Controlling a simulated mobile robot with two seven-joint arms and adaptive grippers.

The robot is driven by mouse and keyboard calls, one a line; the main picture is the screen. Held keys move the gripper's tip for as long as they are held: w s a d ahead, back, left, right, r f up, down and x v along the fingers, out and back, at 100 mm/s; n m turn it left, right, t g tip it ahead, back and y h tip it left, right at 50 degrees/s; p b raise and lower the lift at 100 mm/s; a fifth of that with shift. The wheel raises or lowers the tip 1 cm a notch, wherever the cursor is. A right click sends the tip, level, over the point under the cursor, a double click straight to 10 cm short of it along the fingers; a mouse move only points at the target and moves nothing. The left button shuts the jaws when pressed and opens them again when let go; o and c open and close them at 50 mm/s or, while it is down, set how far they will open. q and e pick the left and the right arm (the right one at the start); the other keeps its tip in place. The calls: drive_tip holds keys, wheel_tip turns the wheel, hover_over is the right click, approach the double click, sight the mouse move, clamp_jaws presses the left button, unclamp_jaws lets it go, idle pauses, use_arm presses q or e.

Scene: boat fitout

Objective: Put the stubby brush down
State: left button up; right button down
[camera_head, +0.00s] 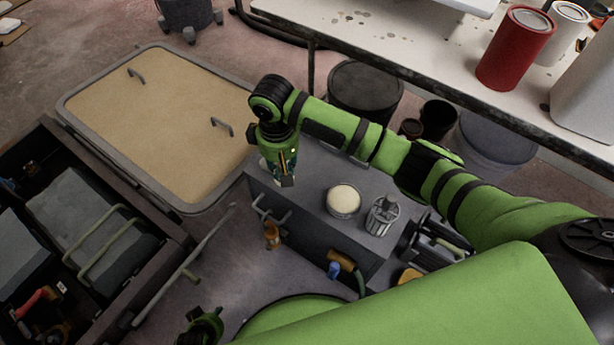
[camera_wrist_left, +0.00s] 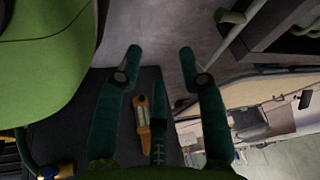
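My left gripper (camera_head: 205,325) shows low in the head view, beside my green base. In the left wrist view its fingers (camera_wrist_left: 160,60) are spread with nothing between their tips. My right gripper (camera_head: 286,178) points down over the left end of the grey cabinet top (camera_head: 307,183). Its dark fingers and a yellow streak are close together, with small pale patches beside them. I cannot make out whether these are a stubby brush or whether the fingers are closed on it. An orange-handled tool (camera_wrist_left: 143,138) shows beyond the left fingers, apart from them; which tool it is stays unclear.
A round pale-topped tin (camera_head: 343,201) and a metal container (camera_head: 381,216) stand on the cabinet top. Orange (camera_head: 272,236) and blue (camera_head: 334,270) items show at its front. An open drawer unit (camera_head: 160,262) stands at left. A bench with a red can (camera_head: 515,48) is behind.

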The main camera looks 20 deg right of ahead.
drive_tip(key=d+f, duration=0.1)
drive_tip(key=d, duration=0.1)
drive_tip(key=d+f, duration=0.1)
drive_tip(key=d, duration=0.1)
drive_tip(key=w+d+f+b, duration=0.1)
drive_tip(key=d+f, duration=0.1)
drive_tip(key=shift+d, duration=0.1)
wheel_tip(320, 180, down, 4)
drive_tip(key=shift+r+b, duration=0.25)
drive_tip(key=shift+b, duration=0.25)
use_arm(q)
drive_tip(key=shift+s+d+r+g, duration=0.3)
drive_tip(key=shift+s+r+g, duration=0.05)
drive_tip(key=shift+s+g, duration=0.15)
use_arm(e)
drive_tip(key=shift+f, duration=0.15)
drive_tip(key=shift+f, duration=0.1)
drive_tip(key=c, duration=1)
unclamp_jaws()
drive_tip(key=shift+c, duration=0.2)
use_arm(q)
drive_tip(key=w+t+p, duration=0.1)
drive_tip(key=p, duration=0.2)
drive_tip(key=shift+w+a+f, duration=0.1)
drive_tip(key=shift+a+f, duration=0.3)
use_arm(e)
wheel_tip(320, 180, up, 12)
